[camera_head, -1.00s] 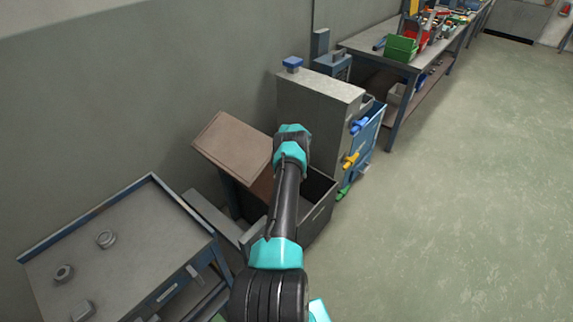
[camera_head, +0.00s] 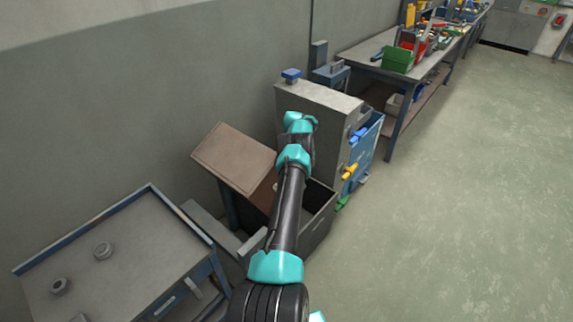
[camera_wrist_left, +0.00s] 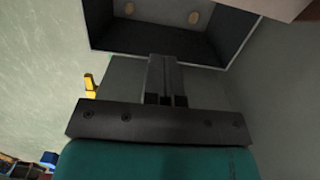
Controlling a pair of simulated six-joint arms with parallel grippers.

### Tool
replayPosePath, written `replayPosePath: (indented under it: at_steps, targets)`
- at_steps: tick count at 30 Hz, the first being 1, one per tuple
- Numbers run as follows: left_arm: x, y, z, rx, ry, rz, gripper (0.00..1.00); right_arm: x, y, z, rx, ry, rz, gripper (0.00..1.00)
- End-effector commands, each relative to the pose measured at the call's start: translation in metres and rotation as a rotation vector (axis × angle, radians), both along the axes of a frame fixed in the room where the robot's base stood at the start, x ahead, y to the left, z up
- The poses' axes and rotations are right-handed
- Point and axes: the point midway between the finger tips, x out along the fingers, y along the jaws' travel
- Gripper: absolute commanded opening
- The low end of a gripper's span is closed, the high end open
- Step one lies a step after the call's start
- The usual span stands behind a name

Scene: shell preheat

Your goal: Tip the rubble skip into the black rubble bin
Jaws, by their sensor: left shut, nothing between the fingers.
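The brown rubble skip (camera_head: 233,153) is tilted steeply in the head view, with a broad flat face turned up and its lower end over the black rubble bin. The bin (camera_head: 318,229) stands on the floor below it, partly hidden behind my left arm. A corner of the skip (camera_wrist_left: 283,8) shows at top right. My left gripper (camera_wrist_left: 166,62) is shut and empty beside the bin. My right gripper is not in view.
A grey cabinet (camera_head: 312,98) with a blue side panel and yellow handle stands just behind the bin. A grey table (camera_head: 135,245) with metal parts is at the left. A workbench (camera_head: 364,51) with a green crate is farther back. The floor at the right is clear.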

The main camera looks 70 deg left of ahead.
Motion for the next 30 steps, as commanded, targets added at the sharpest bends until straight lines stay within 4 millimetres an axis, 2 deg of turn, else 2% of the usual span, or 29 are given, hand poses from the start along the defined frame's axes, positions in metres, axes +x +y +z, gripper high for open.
replayPosePath:
  at_steps: [8, 23, 26, 30]
  targets:
    - [0.008, 0.005, 0.017, -0.001, 0.0, 0.0, 0.0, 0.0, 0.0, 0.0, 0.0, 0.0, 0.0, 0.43]
    - [0.008, 0.004, 0.019, -0.003, 0.0, 0.003, 0.0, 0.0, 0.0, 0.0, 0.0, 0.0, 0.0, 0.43]
    - [0.008, 0.001, 0.023, -0.018, -0.006, 0.029, 0.0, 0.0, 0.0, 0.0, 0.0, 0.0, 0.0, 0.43]
    - [0.006, -0.015, 0.037, -0.085, -0.022, 0.138, 0.0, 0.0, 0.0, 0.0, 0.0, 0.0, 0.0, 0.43]
